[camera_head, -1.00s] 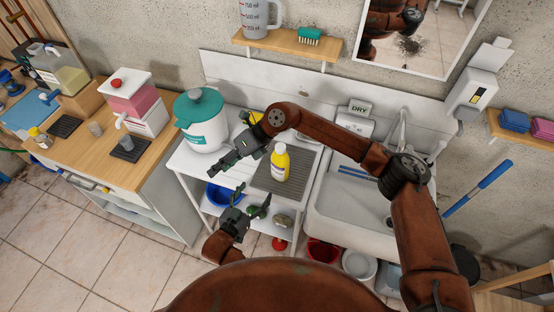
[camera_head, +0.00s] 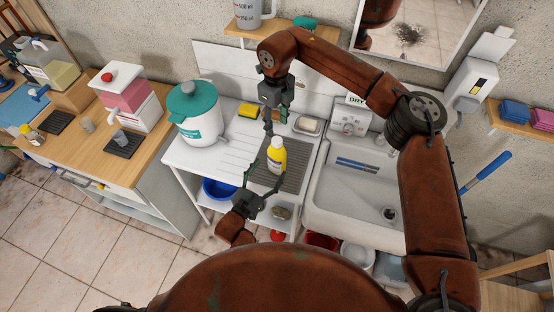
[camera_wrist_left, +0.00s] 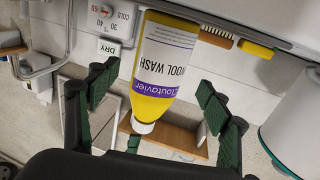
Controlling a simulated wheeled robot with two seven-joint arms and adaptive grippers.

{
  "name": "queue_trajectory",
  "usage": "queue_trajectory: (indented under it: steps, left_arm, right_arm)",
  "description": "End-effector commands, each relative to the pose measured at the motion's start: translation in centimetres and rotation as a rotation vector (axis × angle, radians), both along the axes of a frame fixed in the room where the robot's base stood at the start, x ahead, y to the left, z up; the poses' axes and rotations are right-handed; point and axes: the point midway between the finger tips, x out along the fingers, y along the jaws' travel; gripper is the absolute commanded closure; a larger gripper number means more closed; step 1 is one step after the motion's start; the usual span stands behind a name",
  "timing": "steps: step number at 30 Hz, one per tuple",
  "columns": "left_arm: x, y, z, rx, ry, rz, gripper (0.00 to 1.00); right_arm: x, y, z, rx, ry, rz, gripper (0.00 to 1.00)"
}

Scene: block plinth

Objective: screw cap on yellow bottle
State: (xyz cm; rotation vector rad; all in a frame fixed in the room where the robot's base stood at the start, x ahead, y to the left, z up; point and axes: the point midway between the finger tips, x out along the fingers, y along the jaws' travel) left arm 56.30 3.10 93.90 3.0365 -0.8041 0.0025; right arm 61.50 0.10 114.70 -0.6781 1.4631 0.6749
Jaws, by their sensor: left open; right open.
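The yellow bottle (camera_head: 276,158) stands upright on the dark ribbed mat (camera_head: 295,178), its white top (camera_head: 277,142) facing up. In the left wrist view the bottle (camera_wrist_left: 163,65) appears upside down, with its label readable as wool wash and its white top (camera_wrist_left: 143,126) at the lower end. I cannot tell whether that top is a fully seated cap. My left gripper (camera_head: 260,181) is open at the bottle's near side; in its wrist view the bottle lies between the spread fingers (camera_wrist_left: 155,90). My right gripper (camera_head: 272,128) is open, pointing down just behind and above the bottle.
A teal-lidded white container (camera_head: 197,118) stands left on the white table. A yellow sponge (camera_head: 248,110) and a soap dish (camera_head: 307,125) lie behind the bottle. The sink (camera_head: 350,190) is to the right. The table's front left is clear.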

Motion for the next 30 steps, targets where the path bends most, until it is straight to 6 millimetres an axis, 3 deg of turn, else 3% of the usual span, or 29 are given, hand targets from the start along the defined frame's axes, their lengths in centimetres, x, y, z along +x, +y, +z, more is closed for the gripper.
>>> queue_trajectory:
  steps: [12, 24, 30]
  left_arm:
    - [4.9, -3.0, 0.0, 0.0, 0.001, -0.004, 0.28]
    - [5.6, -3.3, 0.0, 0.0, 0.001, -0.003, 0.28]
    - [5.6, -3.3, 0.0, 0.0, 0.001, -0.003, 0.41]
  right_arm:
    - [0.0, -0.1, 0.0, 0.001, 0.0, -0.003, 0.59]
    - [0.0, -0.1, 0.0, 0.001, 0.0, -0.002, 0.59]
    - [0.0, -0.1, 0.0, 0.001, 0.0, -0.002, 0.59]
